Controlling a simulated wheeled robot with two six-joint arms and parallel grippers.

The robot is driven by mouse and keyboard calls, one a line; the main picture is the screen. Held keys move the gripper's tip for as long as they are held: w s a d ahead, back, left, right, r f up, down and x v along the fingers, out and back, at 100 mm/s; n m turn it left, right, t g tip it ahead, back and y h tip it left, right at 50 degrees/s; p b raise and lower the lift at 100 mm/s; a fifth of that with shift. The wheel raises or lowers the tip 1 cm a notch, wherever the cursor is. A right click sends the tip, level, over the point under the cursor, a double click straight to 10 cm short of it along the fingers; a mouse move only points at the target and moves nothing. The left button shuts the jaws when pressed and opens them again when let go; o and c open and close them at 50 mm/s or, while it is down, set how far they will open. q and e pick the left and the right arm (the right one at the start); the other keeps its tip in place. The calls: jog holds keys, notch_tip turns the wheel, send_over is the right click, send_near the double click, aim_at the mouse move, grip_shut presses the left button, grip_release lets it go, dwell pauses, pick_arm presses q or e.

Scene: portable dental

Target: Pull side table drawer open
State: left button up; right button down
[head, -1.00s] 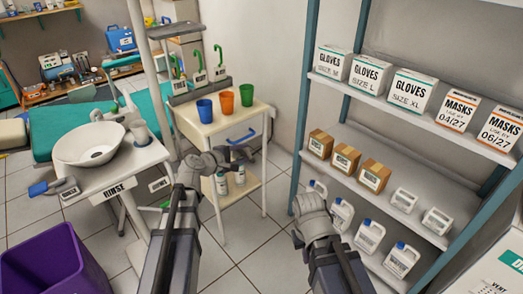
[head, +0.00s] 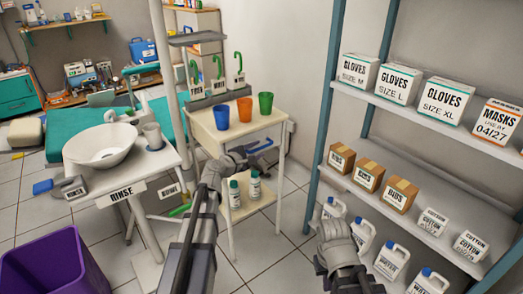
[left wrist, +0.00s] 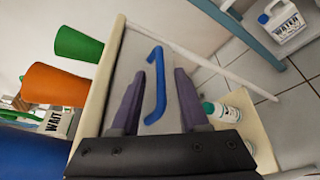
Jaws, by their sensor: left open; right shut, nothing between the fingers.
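The side table (head: 203,131) is a cream stand with a drawer under its top. The drawer front (left wrist: 140,68) looks shut, with a blue bar handle (head: 264,147). In the left wrist view the handle (left wrist: 158,84) lies between the two fingers of my left gripper (left wrist: 156,92), which is open. In the head view my left gripper (head: 247,154) is at the drawer front, and I cannot tell whether its fingers touch the handle. My right gripper (head: 334,232) is low in front of the shelf, shut and empty; its fingertips are hard to make out.
Blue (head: 221,117), orange (head: 244,110) and green (head: 265,103) cups stand on the table top. Bottles (head: 254,185) stand on its lower shelf. The supply shelf (head: 321,150) is to the right, the rinse basin (head: 102,147) and purple bin (head: 52,265) to the left. Floor before the table is open.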

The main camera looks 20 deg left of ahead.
aim_at(259, 149)
pick_arm(q)
jog(key=x, duration=0.3)
jog(key=shift+w, duration=0.15)
jog(key=shift+d, duration=0.1)
grip_shut()
dwell(1.2)
